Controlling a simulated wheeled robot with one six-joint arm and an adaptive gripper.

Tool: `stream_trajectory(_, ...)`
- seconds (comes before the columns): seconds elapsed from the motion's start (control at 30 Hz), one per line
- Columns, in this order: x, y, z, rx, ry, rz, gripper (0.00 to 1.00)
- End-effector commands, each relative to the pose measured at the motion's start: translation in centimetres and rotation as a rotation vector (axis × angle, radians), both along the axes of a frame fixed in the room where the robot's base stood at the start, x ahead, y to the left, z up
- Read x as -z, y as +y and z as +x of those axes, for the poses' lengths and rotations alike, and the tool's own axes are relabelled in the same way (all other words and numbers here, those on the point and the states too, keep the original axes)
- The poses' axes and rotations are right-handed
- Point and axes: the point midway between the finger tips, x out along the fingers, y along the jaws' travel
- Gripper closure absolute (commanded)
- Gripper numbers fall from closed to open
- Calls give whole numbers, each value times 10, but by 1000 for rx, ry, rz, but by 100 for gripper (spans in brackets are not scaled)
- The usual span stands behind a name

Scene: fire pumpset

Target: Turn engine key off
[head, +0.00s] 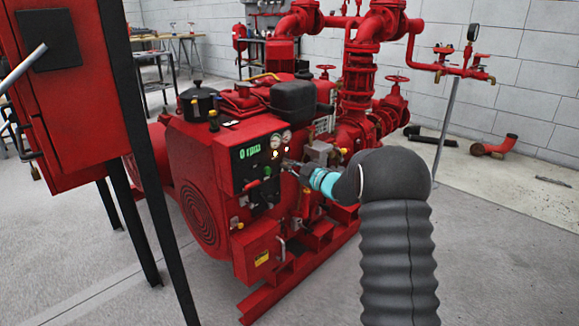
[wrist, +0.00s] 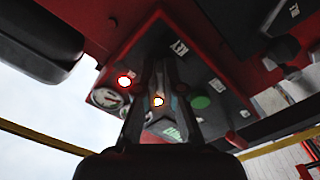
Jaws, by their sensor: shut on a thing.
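The engine's control panel (head: 256,181) faces me on the red pumpset, with a green display (head: 249,152) reading 0 rpm. My gripper (head: 290,164) reaches the panel's right side, beside its round gauges (head: 276,141). In the wrist view my gripper (wrist: 163,66) points at the panel face, its two fingers close together and shut on what I take to be the engine key. The key is hidden between the fingertips, so its angle cannot be seen. A red light (wrist: 124,80) glows left of the fingers, a yellowish light (wrist: 158,101) shows between them, and a green button (wrist: 200,102) is to the right.
A red cabinet (head: 62,95) on dark legs stands close at the left. Red pipes and valves (head: 358,80) rise behind the engine. A lower red box (head: 257,252) juts out below the panel. The floor (head: 480,275) at the right front is clear.

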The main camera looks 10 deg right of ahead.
Motion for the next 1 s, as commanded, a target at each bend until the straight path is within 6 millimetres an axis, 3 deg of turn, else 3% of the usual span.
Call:
stream_trajectory(0.37, 5, 0, 0, 1, -70, -96, 100)
stream_trajectory(1.0, 2, 0, 0, 0, -368, -507, 100)
